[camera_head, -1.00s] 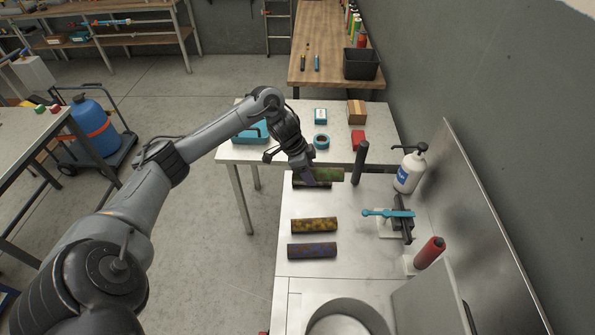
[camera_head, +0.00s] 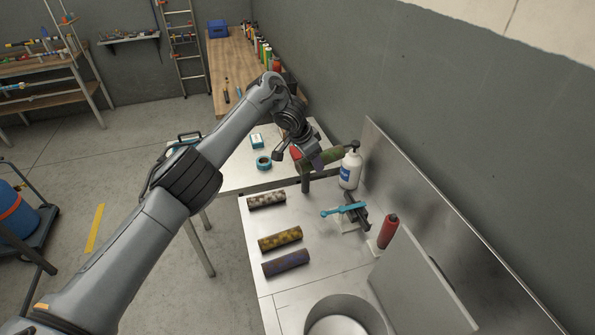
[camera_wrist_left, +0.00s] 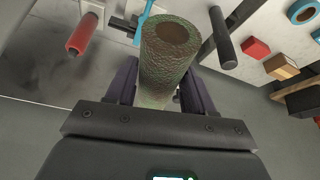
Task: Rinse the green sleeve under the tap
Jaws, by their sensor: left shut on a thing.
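The green sleeve (camera_head: 332,156), a mottled, dirty tube, is gripped by my left gripper (camera_head: 312,160) and held above the far part of the steel worktop, near the white bottle. A round metal basin (camera_head: 308,312) is at the near edge, partly cut off. My right gripper is out of view.
Grey-white (camera_head: 267,200), yellow (camera_head: 280,238) and purple-blue (camera_head: 286,262) sleeves lie on the worktop's left side. A dark post (camera_head: 305,181), a white pump bottle (camera_head: 350,168), a red cylinder (camera_head: 388,231) and an upright grey panel (camera_head: 425,285) stand around.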

